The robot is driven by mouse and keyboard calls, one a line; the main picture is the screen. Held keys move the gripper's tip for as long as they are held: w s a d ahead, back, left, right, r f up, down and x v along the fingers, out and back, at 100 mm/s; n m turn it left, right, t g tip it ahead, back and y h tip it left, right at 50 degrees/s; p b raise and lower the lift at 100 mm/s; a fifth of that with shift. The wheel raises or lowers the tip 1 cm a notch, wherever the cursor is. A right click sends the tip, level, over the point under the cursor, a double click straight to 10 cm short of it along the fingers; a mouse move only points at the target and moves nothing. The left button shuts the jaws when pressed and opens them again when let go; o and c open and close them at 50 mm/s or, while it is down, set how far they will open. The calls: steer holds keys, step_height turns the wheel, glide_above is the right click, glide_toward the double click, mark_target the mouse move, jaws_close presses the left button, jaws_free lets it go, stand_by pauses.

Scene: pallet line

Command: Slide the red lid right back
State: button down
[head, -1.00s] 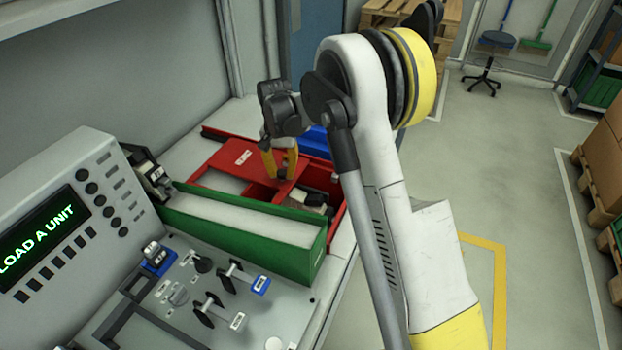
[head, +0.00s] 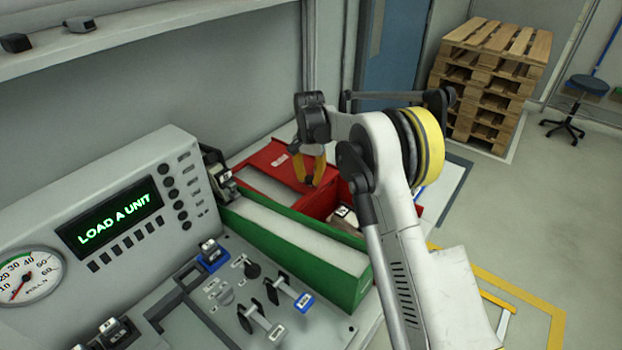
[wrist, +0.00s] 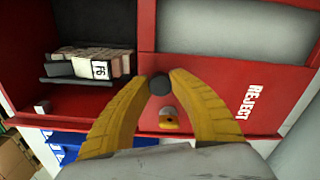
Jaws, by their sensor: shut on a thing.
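The red lid (head: 277,160) lies on the red box (head: 322,202), behind the green box, and carries a white REJECT label that reads clearly in the wrist view (wrist: 252,104). My gripper (head: 309,182) points down at the lid. In the wrist view its yellow fingers (wrist: 165,76) are closed around a dark round knob (wrist: 159,85) on the lid. Part of the red box is open beside the lid, with pale labelled blocks (wrist: 100,67) inside. In the head view my arm hides part of the box's right end.
A green box (head: 300,255) with a pale top stands close in front of the red box. The console (head: 120,215) reads LOAD A UNIT. Small levers and clamps sit on the panel in front. Something blue (wrist: 70,148) lies just beyond the red box. Stacked pallets (head: 490,75) stand behind.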

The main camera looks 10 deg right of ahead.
steer(key=c, duration=1.1)
jaws_free()
steer(key=shift+c, duration=0.2)
step_height(320, 180, up, 12)
